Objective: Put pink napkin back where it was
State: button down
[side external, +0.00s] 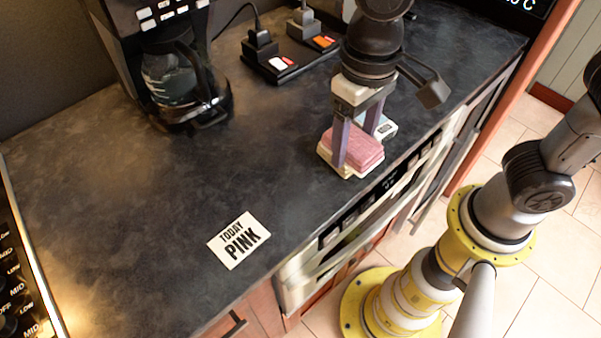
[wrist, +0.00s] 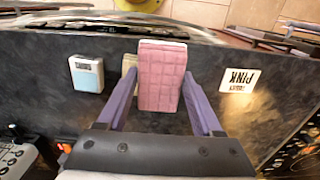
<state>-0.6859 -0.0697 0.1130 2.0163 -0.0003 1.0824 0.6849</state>
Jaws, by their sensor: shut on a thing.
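The pink napkin (side external: 352,146) is a folded, quilted-looking block near the counter's front edge. My gripper (side external: 356,140) points down, with its purple fingers on both sides of the napkin, shut on it. In the wrist view the napkin (wrist: 162,78) is between the fingertips (wrist: 163,92). A cream base or pad (side external: 325,153) shows under or beside the napkin, and its cream edge (wrist: 129,62) shows left of it in the wrist view. I cannot tell whether the napkin rests on it or hangs just above.
A white card reading "TODAY PINK" (side external: 239,240) lies on the dark counter (side external: 130,220). A small blue-and-white box (wrist: 87,75) is beside the napkin. A coffee maker (side external: 175,75) and black stands with plugs (side external: 285,62) are behind. The counter's middle is clear.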

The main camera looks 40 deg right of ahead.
send_over(302, 186)
notch_tip(302, 186, down, 7)
jog(key=shift+s+r, duration=0.1)
jog(key=shift+r, duration=0.05)
jog(key=shift+w+a+f, duration=0.1)
jog(key=shift+w+f, duration=0.1)
jog(key=shift+f, duration=1.6)
jog(key=shift+f, duration=0.2)
jog(key=shift+c, duration=1)
grip_release()
jog(key=shift+f, duration=0.1)
jog(key=shift+o, duration=0.8)
